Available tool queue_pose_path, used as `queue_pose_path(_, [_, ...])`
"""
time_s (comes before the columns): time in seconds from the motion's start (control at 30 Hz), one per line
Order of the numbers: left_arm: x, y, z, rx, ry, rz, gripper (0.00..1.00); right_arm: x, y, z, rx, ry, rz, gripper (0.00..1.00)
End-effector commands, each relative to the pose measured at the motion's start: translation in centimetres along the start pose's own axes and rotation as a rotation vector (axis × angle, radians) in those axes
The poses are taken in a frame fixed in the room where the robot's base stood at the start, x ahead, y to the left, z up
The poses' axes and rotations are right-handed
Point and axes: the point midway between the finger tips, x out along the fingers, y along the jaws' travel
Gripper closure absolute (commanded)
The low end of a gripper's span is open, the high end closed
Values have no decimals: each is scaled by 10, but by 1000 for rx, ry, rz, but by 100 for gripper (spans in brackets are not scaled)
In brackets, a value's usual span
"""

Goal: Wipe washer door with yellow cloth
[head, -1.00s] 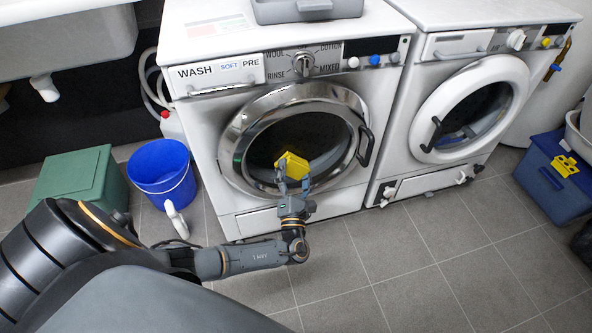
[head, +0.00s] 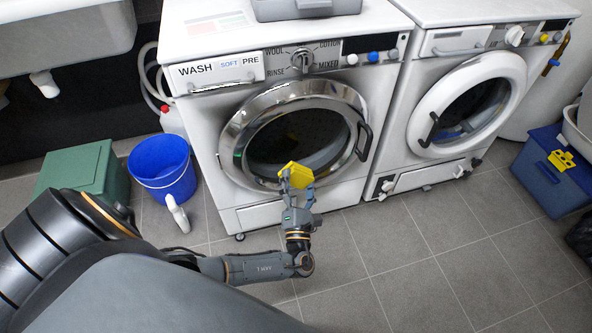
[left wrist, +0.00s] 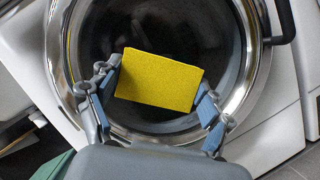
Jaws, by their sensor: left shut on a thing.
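The yellow cloth (head: 297,174) looks like a flat yellow block. It also shows in the left wrist view (left wrist: 158,79), between the two fingers. My left gripper (head: 297,185) is shut on it and holds it in front of the lower part of the washer door (head: 232,140). The door is round, with a chrome ring and dark glass, and is closed; in the left wrist view its ring (left wrist: 62,50) surrounds the cloth. I cannot tell whether the cloth touches the glass. My right gripper is not in view.
A second machine with a white round door (head: 517,75) stands to the right. A blue bucket (head: 163,172) and a green box (head: 80,172) stand on the left. A blue crate (head: 545,180) is at the far right. The tiled floor (head: 430,255) in front is clear.

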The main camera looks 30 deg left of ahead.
Motion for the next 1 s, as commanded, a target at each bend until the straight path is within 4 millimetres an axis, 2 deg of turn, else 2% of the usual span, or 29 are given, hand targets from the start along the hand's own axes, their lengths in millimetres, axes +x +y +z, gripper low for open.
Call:
queue_pose_path(0.47, [-7, 0, 4, -1, 0, -1, 46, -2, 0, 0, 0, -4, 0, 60])
queue_pose_path(0.8, [-31, 0, 14, 0, 1, -2, 46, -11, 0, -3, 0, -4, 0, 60])
queue_pose_path(1.0, [-34, 0, 14, 0, -1, 0, 46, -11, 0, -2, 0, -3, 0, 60])
